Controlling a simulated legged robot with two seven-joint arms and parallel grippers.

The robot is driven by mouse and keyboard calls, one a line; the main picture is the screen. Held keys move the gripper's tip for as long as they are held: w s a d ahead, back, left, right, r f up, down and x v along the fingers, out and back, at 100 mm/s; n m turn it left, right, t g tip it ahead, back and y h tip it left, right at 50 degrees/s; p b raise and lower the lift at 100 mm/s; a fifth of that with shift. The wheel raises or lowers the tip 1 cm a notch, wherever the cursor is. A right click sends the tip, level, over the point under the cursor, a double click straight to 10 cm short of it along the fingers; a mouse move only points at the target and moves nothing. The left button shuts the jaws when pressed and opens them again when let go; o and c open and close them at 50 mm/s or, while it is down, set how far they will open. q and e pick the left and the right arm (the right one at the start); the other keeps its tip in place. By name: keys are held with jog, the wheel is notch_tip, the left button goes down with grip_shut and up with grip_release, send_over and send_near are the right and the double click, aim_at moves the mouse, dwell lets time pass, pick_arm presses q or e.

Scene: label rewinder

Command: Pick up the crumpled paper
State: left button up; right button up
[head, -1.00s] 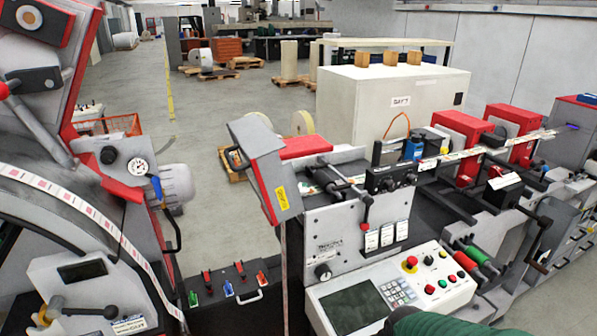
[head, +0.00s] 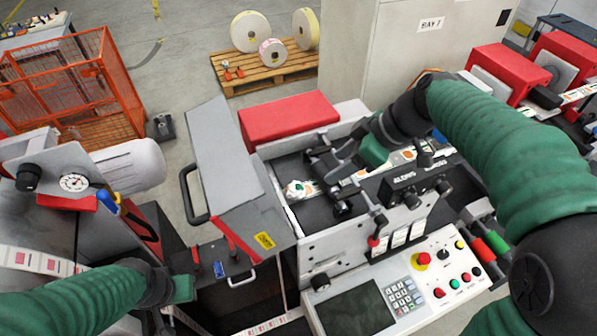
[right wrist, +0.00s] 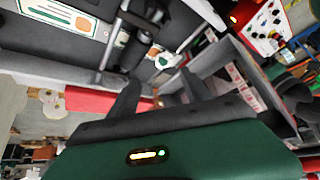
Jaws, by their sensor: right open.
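The crumpled paper (head: 299,188) is a small white wad with orange and green print. It lies on the dark bed of the rewinder, left of the label strip. In the right wrist view the paper (right wrist: 164,60) shows just beyond the gap between my fingers. My right gripper (head: 326,168) reaches in from the right, open and empty, a short way right of the paper and apart from it. Its two dark fingers (right wrist: 160,90) are spread in the wrist view. My left gripper (head: 185,288) is low at the left; its fingers are not clear.
A grey tilted panel (head: 230,165) stands close left of the paper, and a red cover (head: 288,118) is behind it. The control panel (head: 440,270) is in front.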

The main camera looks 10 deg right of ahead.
jog(key=p, duration=0.2)
send_near(301, 188)
jog(key=a+f, duration=0.2)
jog(key=f, duration=0.1)
jog(key=w+f, duration=0.1)
jog(key=w+f+p, duration=0.1)
jog(key=shift+w+a+f, duration=0.15)
jog(key=shift+w+a, duration=0.1)
jog(key=shift+a, duration=0.05)
jog(key=p+x, duration=0.2)
jog(key=x, duration=0.1)
jog(key=shift+s+f+p, duration=0.2)
jog(key=shift+s+p, duration=0.05)
jog(key=shift+p, duration=0.15)
jog(key=shift+a+f, duration=0.1)
jog(key=shift+f, duration=0.15)
jog(key=shift+w+a+f, duration=0.1)
jog(key=shift+a, duration=0.25)
jog(key=shift+c, duration=1)
jog(key=c, duration=0.5)
pick_arm(q)
notch_tip(301, 188, up, 6)
jog(key=a, duration=0.1)
jog(key=shift+s, duration=0.45)
pick_arm(e)
jog(key=shift+w, duration=0.1)
jog(key=c, duration=0.4)
